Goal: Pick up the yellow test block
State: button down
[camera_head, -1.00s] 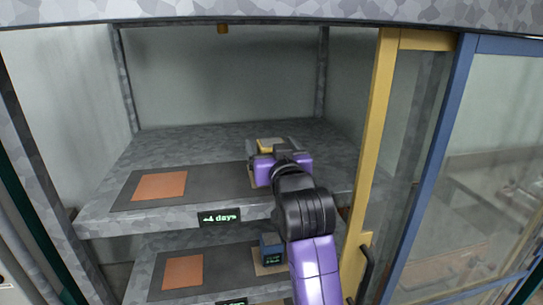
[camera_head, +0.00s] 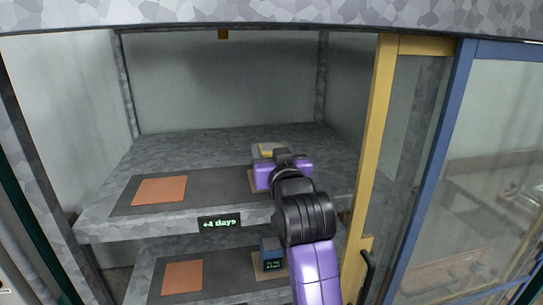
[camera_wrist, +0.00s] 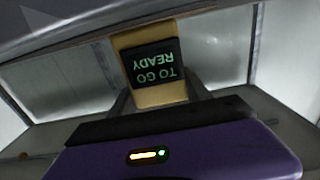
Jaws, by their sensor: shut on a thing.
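The yellow test block (camera_wrist: 149,47) fills the upper middle of the wrist view. Its dark screen reads "READY TO GO" upside down. In the head view only a little of its yellow top (camera_head: 266,151) shows, at the right side of the upper shelf. My gripper (camera_head: 272,154) is shut on the block, with the fingers on either side of it in the wrist view. My purple wrist hides the block's near side and base, so I cannot tell whether it touches the shelf.
The upper shelf (camera_head: 200,148) carries a dark mat with an orange square (camera_head: 160,190) and a "+4 days" label (camera_head: 219,222). Below, a blue block (camera_head: 271,254) stands near another orange square (camera_head: 183,277). A yellow door frame (camera_head: 378,130) stands close right of my arm.

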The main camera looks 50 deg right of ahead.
notch_tip(320, 180, up, 20)
jog(key=shift+b, duration=0.45)
